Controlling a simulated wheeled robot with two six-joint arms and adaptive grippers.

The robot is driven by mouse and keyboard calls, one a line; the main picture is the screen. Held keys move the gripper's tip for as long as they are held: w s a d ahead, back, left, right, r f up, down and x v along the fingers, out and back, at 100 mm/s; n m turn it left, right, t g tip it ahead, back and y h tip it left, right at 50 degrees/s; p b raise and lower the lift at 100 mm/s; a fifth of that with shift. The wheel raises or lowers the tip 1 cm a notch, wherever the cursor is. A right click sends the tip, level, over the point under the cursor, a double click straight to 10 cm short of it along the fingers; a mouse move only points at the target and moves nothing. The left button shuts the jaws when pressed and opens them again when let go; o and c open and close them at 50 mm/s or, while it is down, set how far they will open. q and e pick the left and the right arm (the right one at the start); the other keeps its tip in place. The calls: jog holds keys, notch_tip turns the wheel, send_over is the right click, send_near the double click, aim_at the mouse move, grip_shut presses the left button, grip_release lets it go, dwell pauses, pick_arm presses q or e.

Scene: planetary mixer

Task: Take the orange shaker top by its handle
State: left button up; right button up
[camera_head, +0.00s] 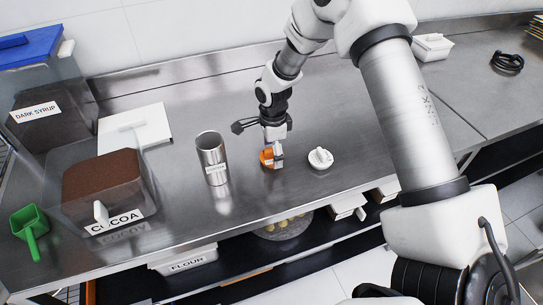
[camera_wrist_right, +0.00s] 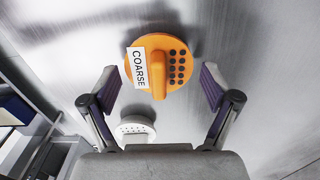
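The orange shaker top (camera_head: 266,157) lies on the steel counter, partly hidden by my right gripper (camera_head: 262,143) in the head view. In the right wrist view the orange top (camera_wrist_right: 176,52) is a round disc with a raised handle (camera_wrist_right: 158,78), several dark holes and a "COARSE" label. My right gripper (camera_wrist_right: 160,90) is open, its purple-padded fingers apart on either side of the top's near part. My left gripper is not in view.
A white shaker top (camera_head: 320,158) lies right of the orange one; it also shows in the wrist view (camera_wrist_right: 135,128). A steel shaker can (camera_head: 211,160) stands to the left. The cocoa bin (camera_head: 110,190) and green scoop (camera_head: 30,222) are further left. Counter behind is clear.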

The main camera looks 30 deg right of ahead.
jog(key=shift+s, duration=0.15)
jog(key=c, duration=0.4)
jog(key=shift+r, duration=0.1)
jog(key=shift+c, duration=0.2)
